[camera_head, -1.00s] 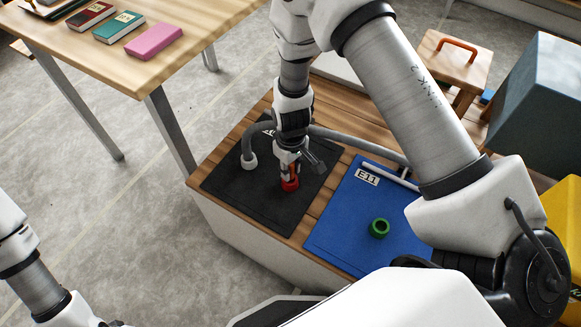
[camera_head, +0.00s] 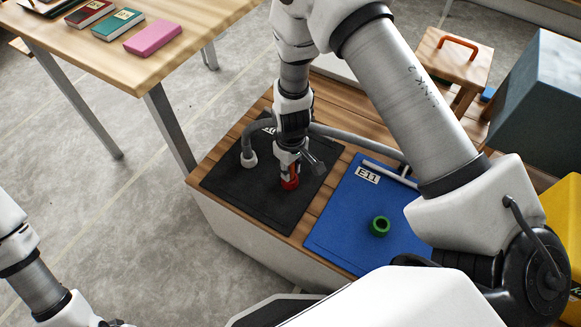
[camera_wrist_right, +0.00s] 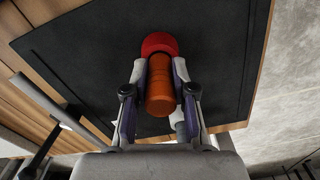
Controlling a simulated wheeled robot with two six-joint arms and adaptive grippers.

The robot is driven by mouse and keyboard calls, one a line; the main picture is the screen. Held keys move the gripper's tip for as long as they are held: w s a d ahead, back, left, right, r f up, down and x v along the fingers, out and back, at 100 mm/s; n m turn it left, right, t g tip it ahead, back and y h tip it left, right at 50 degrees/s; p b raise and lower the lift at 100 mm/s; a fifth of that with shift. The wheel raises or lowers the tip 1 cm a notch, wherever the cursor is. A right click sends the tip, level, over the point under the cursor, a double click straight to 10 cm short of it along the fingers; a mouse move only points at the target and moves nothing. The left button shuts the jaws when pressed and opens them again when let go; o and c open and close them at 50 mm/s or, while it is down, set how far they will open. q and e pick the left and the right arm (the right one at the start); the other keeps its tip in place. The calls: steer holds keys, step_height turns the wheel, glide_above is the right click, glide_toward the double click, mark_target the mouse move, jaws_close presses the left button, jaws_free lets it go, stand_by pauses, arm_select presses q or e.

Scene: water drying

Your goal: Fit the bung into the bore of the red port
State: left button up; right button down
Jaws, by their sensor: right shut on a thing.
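The red port (camera_head: 290,184) stands on the black mat (camera_head: 235,190), and its rounded red top also shows in the right wrist view (camera_wrist_right: 160,43). My right gripper (camera_head: 288,173) points down right over the port. Its two fingers are shut on the orange cylindrical bung (camera_wrist_right: 160,98), one finger on each side. The bung lines up with the port in the wrist view, its far end meeting the port's outline. The bore is hidden by the bung and fingers, so I cannot tell how deep the bung sits. My left gripper is out of view; only part of that arm shows lower left.
A green ring-shaped port (camera_head: 379,227) stands on a blue mat (camera_head: 340,228) labelled E11. A grey hose (camera_head: 250,145) curves behind my right gripper. A wooden table (camera_head: 140,75) with books is at upper left. Open floor lies at left.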

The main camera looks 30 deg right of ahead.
steer(key=shift+f+b, duration=0.45)
steer(key=shift+f, duration=0.25)
steer(key=shift+r, duration=0.1)
steer(key=shift+r+p, duration=1)
steer(key=shift+p, duration=0.3)
stand_by(0.7)
steer(key=shift+f+b, duration=0.8)
steer(key=shift+f, duration=0.35)
steer(key=c, duration=0.9)
jaws_free()
steer(key=shift+r, duration=0.15)
